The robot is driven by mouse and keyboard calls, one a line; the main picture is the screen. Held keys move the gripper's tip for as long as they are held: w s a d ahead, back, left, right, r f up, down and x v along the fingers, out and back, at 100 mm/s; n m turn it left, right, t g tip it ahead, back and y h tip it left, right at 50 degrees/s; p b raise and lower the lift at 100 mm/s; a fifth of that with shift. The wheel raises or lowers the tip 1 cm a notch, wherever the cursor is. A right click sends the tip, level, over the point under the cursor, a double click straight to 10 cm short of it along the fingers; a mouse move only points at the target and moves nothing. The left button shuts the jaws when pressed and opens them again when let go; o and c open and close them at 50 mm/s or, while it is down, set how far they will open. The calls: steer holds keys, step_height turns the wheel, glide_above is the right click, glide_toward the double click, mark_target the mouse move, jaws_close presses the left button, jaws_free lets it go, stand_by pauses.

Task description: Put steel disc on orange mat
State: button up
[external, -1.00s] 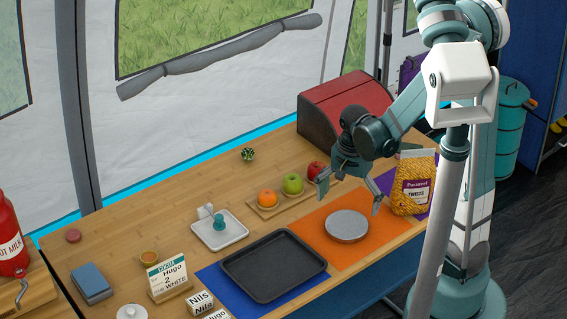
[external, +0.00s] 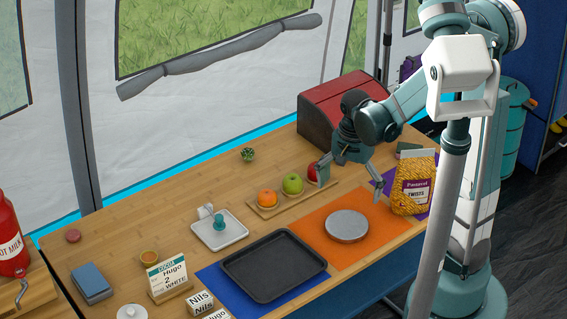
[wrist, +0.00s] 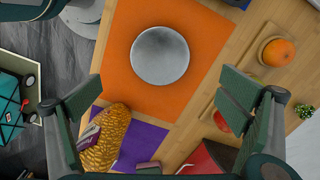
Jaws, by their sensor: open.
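The steel disc (external: 347,226) is round and grey and lies flat on the orange mat (external: 318,205), with orange showing around it. In the wrist view the disc (wrist: 160,55) sits near the top centre, inside the edges of the orange mat (wrist: 118,60). My gripper (external: 350,190) is open and empty, above and behind the disc and apart from it. In the wrist view the two fingers of my gripper (wrist: 165,100) are spread wide with nothing between them at their tips.
A black tray (external: 274,266) on a blue mat (external: 214,278) lies left of the orange mat. A yellow pretzel bag (external: 413,182) stands on a purple mat to the right. A wooden board (external: 262,211) with fruit and a red bread box (external: 340,105) are behind.

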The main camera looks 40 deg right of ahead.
steer(key=shift+r, duration=0.1)
steer(key=s+a+r+n+t, duration=0.2)
steer(key=r+n, duration=0.4)
steer(key=r, duration=0.3)
steer(key=s+a+r+n+t, duration=0.2)
steer(key=s+r+n+t, duration=0.2)
steer(key=r+n, duration=0.3)
steer(key=shift+r+n+t, duration=0.3)
steer(key=shift+r+t, duration=0.3)
steer(key=shift+r, duration=1.15)
